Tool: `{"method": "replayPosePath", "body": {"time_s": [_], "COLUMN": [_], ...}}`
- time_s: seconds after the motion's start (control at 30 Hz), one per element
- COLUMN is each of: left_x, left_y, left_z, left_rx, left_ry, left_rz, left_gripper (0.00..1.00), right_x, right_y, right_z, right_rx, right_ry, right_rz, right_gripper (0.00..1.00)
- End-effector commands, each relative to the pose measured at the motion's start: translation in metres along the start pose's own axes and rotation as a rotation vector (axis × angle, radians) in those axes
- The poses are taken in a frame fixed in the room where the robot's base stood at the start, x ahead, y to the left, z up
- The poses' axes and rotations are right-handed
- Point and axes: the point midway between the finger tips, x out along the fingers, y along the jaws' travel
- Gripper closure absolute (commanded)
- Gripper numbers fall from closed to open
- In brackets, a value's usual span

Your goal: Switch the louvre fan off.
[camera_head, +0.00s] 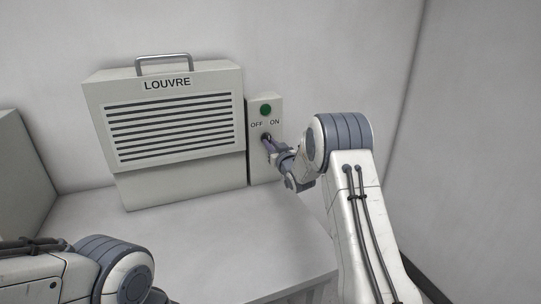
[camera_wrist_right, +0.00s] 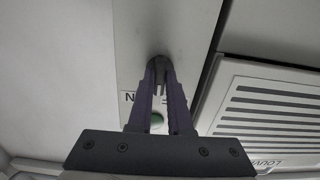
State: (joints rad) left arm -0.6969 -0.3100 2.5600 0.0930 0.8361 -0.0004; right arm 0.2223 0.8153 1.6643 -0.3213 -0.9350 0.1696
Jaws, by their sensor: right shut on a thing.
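The louvre fan (camera_head: 178,130) is a grey box marked LOUVRE, with a slatted front and a top handle, on the left in the head view. Beside it stands a narrow switch box (camera_head: 255,168) with a green lamp (camera_head: 265,110) and the words OFF and ON above a dark knob. My right gripper (camera_head: 268,143) is at the knob, its fingers shut on it. The wrist view shows the dark knob (camera_wrist_right: 159,60) between the tips of my right gripper (camera_wrist_right: 160,72), with the lamp (camera_wrist_right: 157,120) partly behind the fingers. Which way the knob points is hidden. My left gripper is out of view.
The fan and switch box stand on a pale bench (camera_head: 215,235) against a white wall. A grey box (camera_head: 20,170) stands at the far left edge. The bench front is clear. A side wall (camera_head: 475,150) rises to the right of my right arm.

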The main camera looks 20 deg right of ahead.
Motion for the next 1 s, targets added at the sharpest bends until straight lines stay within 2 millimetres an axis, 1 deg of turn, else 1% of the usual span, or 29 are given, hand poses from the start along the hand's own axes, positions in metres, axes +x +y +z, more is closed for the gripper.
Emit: {"method": "replayPosePath", "body": {"time_s": [0.03, 0.2, 0.4, 0.7, 1.0], "left_x": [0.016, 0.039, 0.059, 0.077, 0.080], "left_y": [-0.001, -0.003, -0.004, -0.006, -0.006], "left_z": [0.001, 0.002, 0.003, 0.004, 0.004], "left_rx": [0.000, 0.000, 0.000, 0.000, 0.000], "left_ry": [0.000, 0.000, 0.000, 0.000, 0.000], "left_rz": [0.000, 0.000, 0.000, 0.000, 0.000], "left_gripper": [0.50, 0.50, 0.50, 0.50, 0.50], "right_x": [0.000, 0.000, 0.000, 0.000, 0.000], "right_y": [0.001, 0.001, 0.002, 0.002, 0.002], "right_z": [0.007, 0.006, 0.005, 0.002, 0.001], "right_rx": [-0.045, -0.196, -0.343, -0.476, -0.514], "right_ry": [0.002, 0.001, 0.000, -0.002, -0.003], "right_rz": [0.002, 0.002, 0.002, 0.002, 0.001], "right_gripper": [1.00, 1.00, 1.00, 1.00, 1.00]}}
